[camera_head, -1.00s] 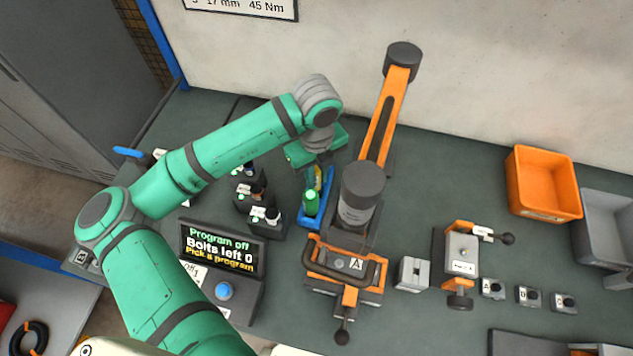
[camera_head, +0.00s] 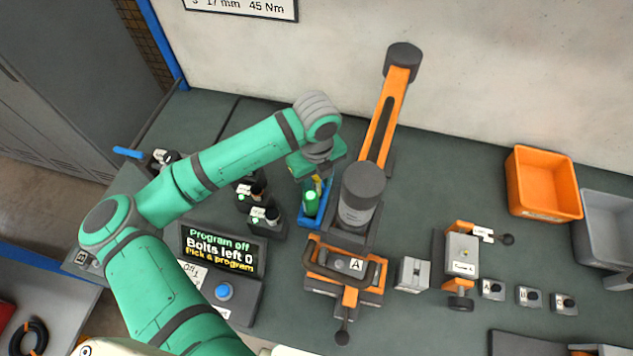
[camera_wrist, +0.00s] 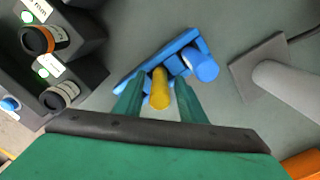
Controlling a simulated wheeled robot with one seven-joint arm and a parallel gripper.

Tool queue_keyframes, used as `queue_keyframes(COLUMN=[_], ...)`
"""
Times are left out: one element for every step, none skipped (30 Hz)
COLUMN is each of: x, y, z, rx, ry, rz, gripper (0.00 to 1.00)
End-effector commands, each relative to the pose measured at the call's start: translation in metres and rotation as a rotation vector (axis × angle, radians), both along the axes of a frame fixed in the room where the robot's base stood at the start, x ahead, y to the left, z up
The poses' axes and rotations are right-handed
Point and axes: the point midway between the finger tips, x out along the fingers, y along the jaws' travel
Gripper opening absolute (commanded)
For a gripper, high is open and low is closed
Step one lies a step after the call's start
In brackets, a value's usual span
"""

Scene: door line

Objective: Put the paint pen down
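The paint pen seems to be the yellow rod (camera_wrist: 160,88) seen in the wrist view. It stands between the two green fingers of my gripper (camera_wrist: 159,98), with a visible gap on each side, so the fingers look open around it. The pen's far end meets the blue holder (camera_wrist: 150,65); whether it rests in it is unclear. In the head view my gripper (camera_head: 317,170) is above the back of the blue holder (camera_head: 317,222), hiding most of the pen.
Black socket blocks (camera_head: 268,222) stand left of the holder. An orange-and-grey press (camera_head: 360,200) stands close on its right. A display (camera_head: 222,247) with a blue button is in front. An orange bin (camera_head: 542,185) is at the right. The bench behind the press is clear.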

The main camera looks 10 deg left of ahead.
Motion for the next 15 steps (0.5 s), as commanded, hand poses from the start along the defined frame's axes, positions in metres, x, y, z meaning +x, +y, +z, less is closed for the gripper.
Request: queue_keyframes(x=[0.0, 0.0, 0.0, 0.0, 0.0, 0.001, 0.001, 0.001, 0.001, 0.001, 0.001, 0.001, 0.001, 0.001, 0.001], y=[0.0, 0.0, 0.0, 0.0, 0.0, 0.0, 0.0, 0.0, 0.0, 0.0, 0.0, 0.0, 0.0, 0.0, 0.0], z=[0.002, 0.003, 0.006, 0.009, 0.013, 0.019, 0.024, 0.029, 0.037, 0.043, 0.05, 0.058, 0.064, 0.07, 0.078], rx=[0.001, 0.001, 0.001, 0.001, 0.001, 0.001, 0.001, 0.001, 0.001, 0.001, 0.001, 0.002, 0.001, 0.001, 0.001], ry=[-0.001, -0.001, -0.001, -0.001, -0.001, -0.001, -0.002, -0.003, -0.002, -0.003, -0.004, -0.002, -0.004, -0.003, -0.003], rz=[0.0, 0.0, 0.0, 0.0, 0.0, 0.0, 0.0, -0.001, -0.001, -0.001, -0.001, -0.002, -0.001, -0.001, -0.001], gripper=[0.37, 0.37, 0.37, 0.37, 0.37, 0.37, 0.37, 0.37, 0.37, 0.37, 0.37, 0.37, 0.37, 0.37, 0.37])
